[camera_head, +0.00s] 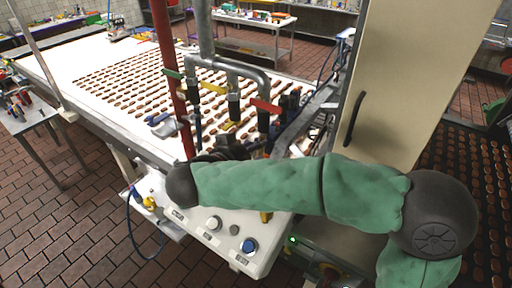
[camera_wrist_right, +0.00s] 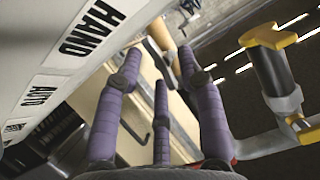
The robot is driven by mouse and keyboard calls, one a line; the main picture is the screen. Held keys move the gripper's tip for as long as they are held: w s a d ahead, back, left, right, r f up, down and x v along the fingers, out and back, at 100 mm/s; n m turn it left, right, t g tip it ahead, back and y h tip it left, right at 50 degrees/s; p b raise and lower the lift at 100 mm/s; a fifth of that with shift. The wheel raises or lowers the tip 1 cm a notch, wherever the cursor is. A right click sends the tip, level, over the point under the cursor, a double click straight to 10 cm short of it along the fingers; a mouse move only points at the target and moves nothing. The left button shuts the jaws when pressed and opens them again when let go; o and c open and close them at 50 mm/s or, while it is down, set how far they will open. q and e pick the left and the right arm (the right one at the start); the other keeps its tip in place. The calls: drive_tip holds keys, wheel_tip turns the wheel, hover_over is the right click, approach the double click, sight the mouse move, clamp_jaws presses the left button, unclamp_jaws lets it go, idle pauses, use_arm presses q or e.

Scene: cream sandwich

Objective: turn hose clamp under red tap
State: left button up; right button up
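The red tap (camera_head: 266,106) sits on the right branch of the grey pipe, with a dark fitting (camera_head: 263,122) hanging below it. I cannot make out the hose clamp in the head view; my right arm and hand cover the area below the taps. In the right wrist view my right gripper (camera_wrist_right: 160,72) has its purple fingers spread apart, with nothing held between them. A black cylinder with a yellow end (camera_wrist_right: 270,68) stands to the right of the fingers, apart from them. My left gripper is out of view.
A green tap (camera_head: 173,74) and a yellow tap (camera_head: 213,88) hang left of the red one. A red vertical pipe (camera_head: 166,60) stands beside them. The white control panel (camera_head: 185,218) lies below my arm. A beige cabinet (camera_head: 405,60) stands on the right.

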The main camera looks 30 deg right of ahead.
drive_tip(key=shift+x, duration=0.8)
drive_tip(key=shift+c, duration=0.3)
drive_tip(key=shift+a, duration=0.15)
clamp_jaws()
drive_tip(key=shift+s+f+m+t+y+b, duration=0.15)
drive_tip(key=shift+m+t+y+b, duration=0.15)
drive_tip(key=shift+m+t+b, duration=0.5)
drive_tip(key=shift+f+m+t+b, duration=0.15)
drive_tip(key=shift+m+t+b, duration=0.6)
drive_tip(key=shift+m, duration=0.75)
